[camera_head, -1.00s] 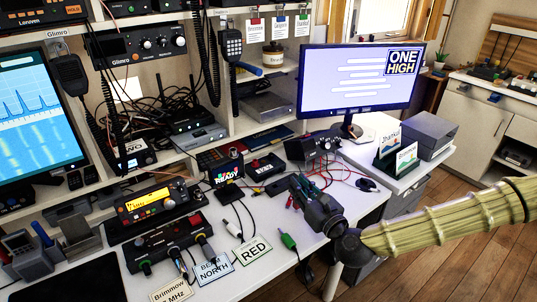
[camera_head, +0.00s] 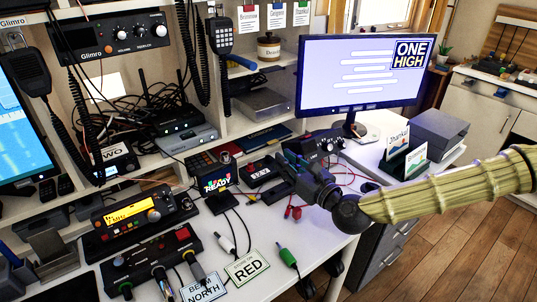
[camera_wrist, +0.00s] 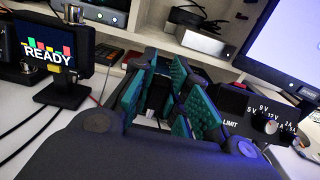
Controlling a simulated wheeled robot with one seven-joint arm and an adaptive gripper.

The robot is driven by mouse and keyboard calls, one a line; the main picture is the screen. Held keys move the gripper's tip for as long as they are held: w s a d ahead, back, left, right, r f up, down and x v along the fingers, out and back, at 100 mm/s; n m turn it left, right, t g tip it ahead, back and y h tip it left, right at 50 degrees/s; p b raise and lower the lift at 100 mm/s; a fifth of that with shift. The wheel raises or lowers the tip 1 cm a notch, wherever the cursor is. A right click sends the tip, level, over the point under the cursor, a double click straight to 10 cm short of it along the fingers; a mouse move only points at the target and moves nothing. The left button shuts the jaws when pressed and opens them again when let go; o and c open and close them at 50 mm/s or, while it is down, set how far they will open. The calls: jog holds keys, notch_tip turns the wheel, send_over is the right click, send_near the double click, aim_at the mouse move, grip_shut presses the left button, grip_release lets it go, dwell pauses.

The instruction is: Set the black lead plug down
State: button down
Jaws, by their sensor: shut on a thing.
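My gripper (camera_head: 288,165) reaches over the back part of the desk, between the READY display and the black power supply. In the wrist view my gripper (camera_wrist: 165,95) has its teal-padded fingers closed around a dark thing, taken as the black lead plug (camera_wrist: 158,97). The plug is mostly hidden by the fingers, and its contact with any surface cannot be made out. In the head view the gripper body hides it.
The READY display (camera_head: 216,184) stands left of the gripper, the power supply (camera_head: 325,146) behind it to the right. Shelves rise behind; the desk's right front is fairly clear.

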jog(key=w+a, duration=0.1)
jog(key=w, duration=0.3)
jog(key=w+a+f, duration=0.1)
jog(key=w+a, duration=0.1)
jog(key=w, duration=0.2)
jog(key=w+a, duration=0.1)
jog(key=w, duration=0.3)
jog(key=shift+w+a+f, duration=0.15)
jog(key=shift+w+a, duration=0.1)
jog(key=shift+a, duration=0.15)
jog(key=shift+w+a, duration=0.25)
jog(key=shift+w, duration=0.25)
notch_tip(320, 180, down, 3)
jog(key=shift+r, duration=0.15)
jog(key=shift+d+f, duration=0.1)
jog(key=shift+f, duration=0.1)
jog(key=shift+s, duration=0.1)
jog(key=shift+f, duration=0.25)
jog(key=c, duration=1.4)
grip_release()
jog(key=shift+r, duration=0.15)
